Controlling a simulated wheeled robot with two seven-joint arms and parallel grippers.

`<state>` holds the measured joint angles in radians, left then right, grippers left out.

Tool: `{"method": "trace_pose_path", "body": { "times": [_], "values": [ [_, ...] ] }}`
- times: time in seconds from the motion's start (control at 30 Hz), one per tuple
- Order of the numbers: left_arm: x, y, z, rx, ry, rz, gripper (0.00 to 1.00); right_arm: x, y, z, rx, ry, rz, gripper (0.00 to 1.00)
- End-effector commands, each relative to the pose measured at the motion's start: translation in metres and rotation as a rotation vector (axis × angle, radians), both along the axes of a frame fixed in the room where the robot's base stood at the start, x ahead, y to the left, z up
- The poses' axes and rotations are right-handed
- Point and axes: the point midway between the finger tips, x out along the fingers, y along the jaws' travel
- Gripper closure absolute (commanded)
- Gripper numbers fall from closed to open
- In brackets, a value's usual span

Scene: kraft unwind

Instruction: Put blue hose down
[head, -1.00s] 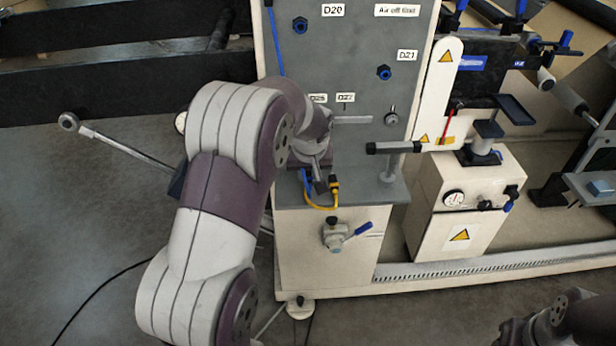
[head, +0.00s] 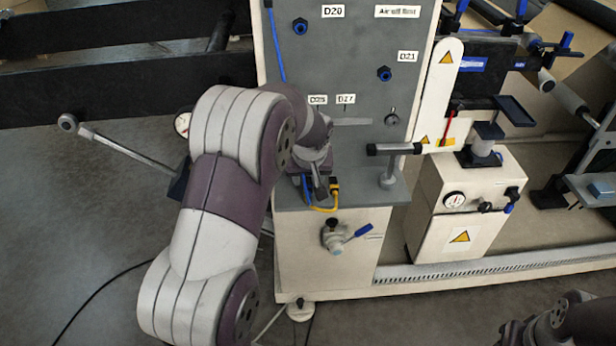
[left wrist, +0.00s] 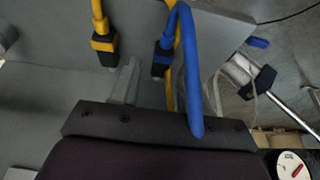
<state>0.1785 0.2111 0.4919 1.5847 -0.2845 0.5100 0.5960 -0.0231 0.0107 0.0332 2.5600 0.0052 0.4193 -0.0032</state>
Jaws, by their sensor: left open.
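The blue hose (left wrist: 194,75) shows in the left wrist view as a thick loop that bends down over the dark body of my left gripper. A dark and blue connector (left wrist: 162,60) sits beside it. In the head view only a short piece of the blue hose (head: 306,188) shows, just left of my left gripper (head: 318,183), at the cabinet's ledge. Whether a finger touches the hose I cannot tell. My arm hides part of the ledge.
A yellow hose (head: 322,208) with a black and yellow connector (left wrist: 103,45) is close by. The grey panel (head: 340,75) rises behind the ledge (head: 345,195). A horizontal bar on a post (head: 388,165) stands to the right. A blue-handled valve (head: 345,236) is below.

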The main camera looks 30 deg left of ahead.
Motion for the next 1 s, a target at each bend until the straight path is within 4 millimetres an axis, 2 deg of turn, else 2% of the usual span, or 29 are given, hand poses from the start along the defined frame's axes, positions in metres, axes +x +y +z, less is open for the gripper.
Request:
{"method": "trace_pose_path", "body": {
  "times": [0.2,0.3,0.4,0.5,0.57,0.67,0.7,0.83,0.9,1.0],
  "values": [
    [-0.018,-0.011,0.057,0.0,-0.006,0.0,0.54,0.0,0.0,0.01,0.0,0.0,0.0,0.57],
    [-0.026,-0.016,0.078,0.001,-0.004,-0.001,0.54,0.0,0.0,0.013,0.0,0.0,0.0,0.57],
    [-0.032,-0.02,0.094,-0.001,-0.003,-0.001,0.54,0.0,0.0,0.015,0.0,0.0,0.0,0.57],
    [-0.038,-0.024,0.1,-0.002,0.004,-0.012,0.54,0.0,0.0,0.015,0.0,0.0,0.0,0.57],
    [-0.05,-0.035,0.091,-0.009,0.034,-0.062,0.54,0.0,0.0,0.015,0.0,0.0,0.0,0.57],
    [-0.094,-0.067,0.059,-0.034,0.113,-0.227,0.54,0.0,0.0,0.015,0.0,0.0,0.0,0.57],
    [-0.115,-0.079,0.046,-0.044,0.145,-0.299,0.54,0.0,0.0,0.015,0.0,0.0,0.0,0.57],
    [-0.179,-0.106,0.015,-0.067,0.222,-0.482,0.54,0.0,0.0,0.015,0.0,0.0,0.0,0.57],
    [-0.201,-0.113,0.006,-0.072,0.245,-0.539,0.54,0.0,0.0,0.015,0.0,0.0,0.0,0.57],
    [-0.213,-0.116,0.001,-0.074,0.259,-0.571,0.54,0.0,0.0,0.015,0.0,0.0,0.0,0.57]
  ]
}}
